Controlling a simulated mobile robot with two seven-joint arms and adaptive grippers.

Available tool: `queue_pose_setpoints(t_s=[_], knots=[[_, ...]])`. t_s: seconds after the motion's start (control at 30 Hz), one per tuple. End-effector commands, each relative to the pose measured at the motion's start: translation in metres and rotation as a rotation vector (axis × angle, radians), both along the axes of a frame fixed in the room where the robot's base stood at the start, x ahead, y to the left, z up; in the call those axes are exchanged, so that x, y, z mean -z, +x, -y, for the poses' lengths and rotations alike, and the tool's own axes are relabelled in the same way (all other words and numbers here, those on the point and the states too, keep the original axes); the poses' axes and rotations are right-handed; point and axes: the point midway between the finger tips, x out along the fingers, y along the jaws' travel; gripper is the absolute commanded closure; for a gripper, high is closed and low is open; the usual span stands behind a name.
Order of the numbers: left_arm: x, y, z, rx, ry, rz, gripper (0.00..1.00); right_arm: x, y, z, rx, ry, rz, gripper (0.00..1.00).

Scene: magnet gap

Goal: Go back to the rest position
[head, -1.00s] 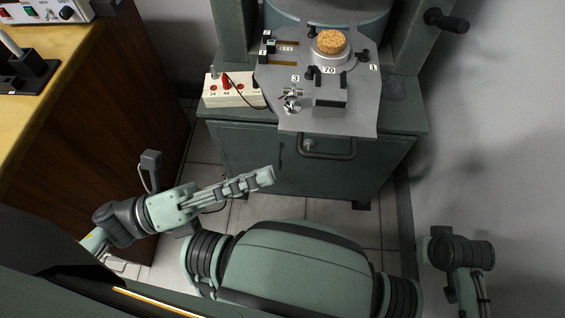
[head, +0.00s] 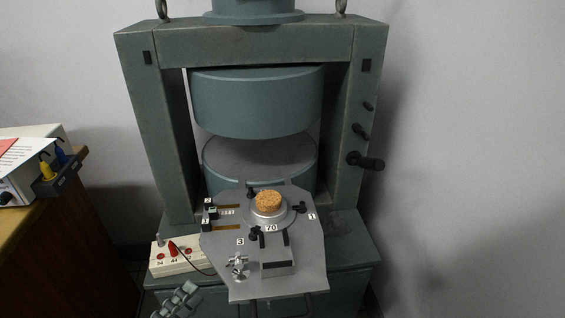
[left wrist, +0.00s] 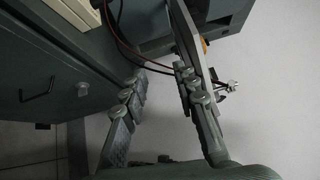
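My left gripper (head: 178,300) shows only in part at the bottom edge of the head view, in front of and below the white socket box. In the left wrist view the two fingers of my left gripper (left wrist: 162,88) stand apart with nothing between them, so it is open and empty. The grey plate (left wrist: 196,45) shows edge-on behind the right-hand finger; I cannot tell how far off it is. My right gripper is in neither view.
The green magnet frame (head: 145,120) stands ahead, with the grey plate (head: 310,262) jutting from it and a cork disc (head: 268,201) on top. A white socket box (head: 180,262) sits left of the plate. A wooden bench (head: 25,215) is at far left. Grey wall lies right.

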Motion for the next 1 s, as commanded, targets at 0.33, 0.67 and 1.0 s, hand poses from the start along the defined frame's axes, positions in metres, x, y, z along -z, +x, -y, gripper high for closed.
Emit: queue_pose_setpoints(t_s=[0.33,0.67,1.0], knots=[[0.156,0.03,-0.119,-0.851,-0.636,-0.812,0.71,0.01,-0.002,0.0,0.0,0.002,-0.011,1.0],[0.237,-0.054,-0.102,-1.368,-0.966,-1.31,0.71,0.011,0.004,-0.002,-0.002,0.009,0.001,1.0],[0.241,-0.065,-0.098,-1.423,-0.983,-1.357,0.71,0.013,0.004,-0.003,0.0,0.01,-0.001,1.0]])
